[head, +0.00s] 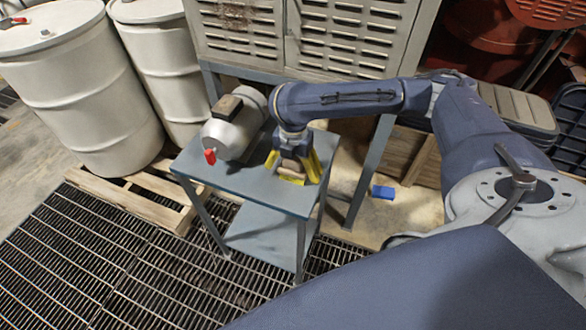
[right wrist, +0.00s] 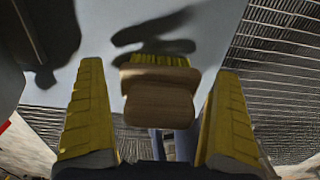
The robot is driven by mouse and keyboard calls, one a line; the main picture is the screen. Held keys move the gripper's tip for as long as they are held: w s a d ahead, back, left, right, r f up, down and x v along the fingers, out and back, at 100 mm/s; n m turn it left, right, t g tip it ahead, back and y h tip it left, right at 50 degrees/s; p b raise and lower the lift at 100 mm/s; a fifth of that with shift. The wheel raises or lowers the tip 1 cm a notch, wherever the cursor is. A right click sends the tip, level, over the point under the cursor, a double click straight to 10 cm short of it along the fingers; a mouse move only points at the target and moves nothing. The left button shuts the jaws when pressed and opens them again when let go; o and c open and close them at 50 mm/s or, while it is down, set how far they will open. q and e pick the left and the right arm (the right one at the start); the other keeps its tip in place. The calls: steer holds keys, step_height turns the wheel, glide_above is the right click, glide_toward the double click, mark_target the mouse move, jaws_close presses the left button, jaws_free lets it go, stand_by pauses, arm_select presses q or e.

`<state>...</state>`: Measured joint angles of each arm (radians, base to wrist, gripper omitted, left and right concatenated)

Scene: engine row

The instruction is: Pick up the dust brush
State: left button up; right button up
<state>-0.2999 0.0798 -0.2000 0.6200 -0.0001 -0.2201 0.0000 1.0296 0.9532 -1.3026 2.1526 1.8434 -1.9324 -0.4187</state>
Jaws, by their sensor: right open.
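The dust brush (right wrist: 158,98) has a brown wooden handle and a fringe of yellow bristles (right wrist: 160,60). In the right wrist view it lies between the two yellow fingers of my right gripper (right wrist: 160,72), with a clear gap on both sides. In the head view the brush (head: 291,166) is on the blue-grey cart top (head: 255,188), partly hidden under my right gripper (head: 293,163). The right gripper is open and points down around the brush, not closed on it. My left gripper is in neither view.
A grey motor-like cylinder (head: 228,135) with a red tip stands on the cart left of the gripper. White drums (head: 75,90) on a pallet stand left. A louvred cabinet (head: 335,35) is behind. The cart's front top is clear.

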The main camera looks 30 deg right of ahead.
steer(key=shift+c, duration=0.4)
steer(key=c, duration=1.2)
steer(key=shift+r, duration=0.1)
steer(key=shift+c, duration=0.2)
step_height(320, 180, up, 20)
